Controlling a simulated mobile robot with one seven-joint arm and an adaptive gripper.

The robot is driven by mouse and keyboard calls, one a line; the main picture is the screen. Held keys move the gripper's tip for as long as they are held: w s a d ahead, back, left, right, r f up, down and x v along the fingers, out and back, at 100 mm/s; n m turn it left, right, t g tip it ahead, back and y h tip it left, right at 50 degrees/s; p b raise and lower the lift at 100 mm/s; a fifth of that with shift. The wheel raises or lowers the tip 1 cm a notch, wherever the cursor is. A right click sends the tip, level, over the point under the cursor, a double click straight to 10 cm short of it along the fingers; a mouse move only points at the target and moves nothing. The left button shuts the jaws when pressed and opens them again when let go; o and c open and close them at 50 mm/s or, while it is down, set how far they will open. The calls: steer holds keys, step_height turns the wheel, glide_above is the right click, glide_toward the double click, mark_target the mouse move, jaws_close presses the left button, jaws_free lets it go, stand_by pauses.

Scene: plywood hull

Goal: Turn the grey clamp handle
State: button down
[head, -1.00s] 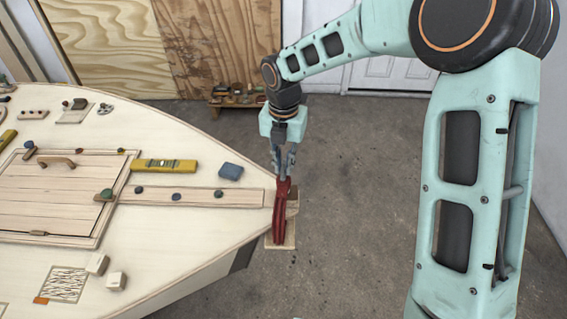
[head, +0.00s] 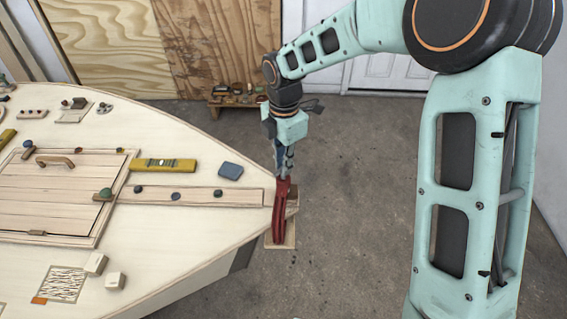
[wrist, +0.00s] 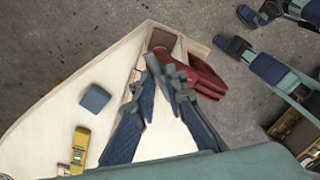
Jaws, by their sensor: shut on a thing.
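The red clamp (head: 279,215) sits at the pointed tip of the plywood hull, and in the wrist view its red body (wrist: 203,76) lies just beyond and right of the fingertips. My gripper (head: 284,172) points down from above at the clamp's top. In the wrist view my gripper (wrist: 158,75) is shut on the grey clamp handle (wrist: 153,66), a slim bar between the fingertips. The fingers hide much of the handle. In the head view the handle cannot be told apart from the grey fingers.
The hull deck (head: 200,230) spreads left, with a blue block (head: 230,170), a yellow level (head: 163,165) and a hatch (head: 60,195). A low bench with small items (head: 236,100) stands behind on the floor. Open concrete floor (head: 350,200) lies right of the clamp.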

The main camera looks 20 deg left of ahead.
steer(key=m+b, duration=0.1)
steer(key=m, duration=0.6)
steer(key=shift+b, duration=0.35)
steer(key=m+b, duration=0.1)
steer(key=m, duration=0.5)
steer(key=shift+m+b, duration=0.3)
steer(key=shift+m, duration=0.1)
steer(key=m+b, duration=0.1)
steer(key=m, duration=0.5)
steer(key=m+b, duration=0.1)
steer(key=m, duration=0.5)
steer(key=shift+r, duration=0.1)
steer(key=c, duration=1.9)
jaws_free()
step_height(320, 180, up, 12)
steer(key=shift+s, duration=0.15)
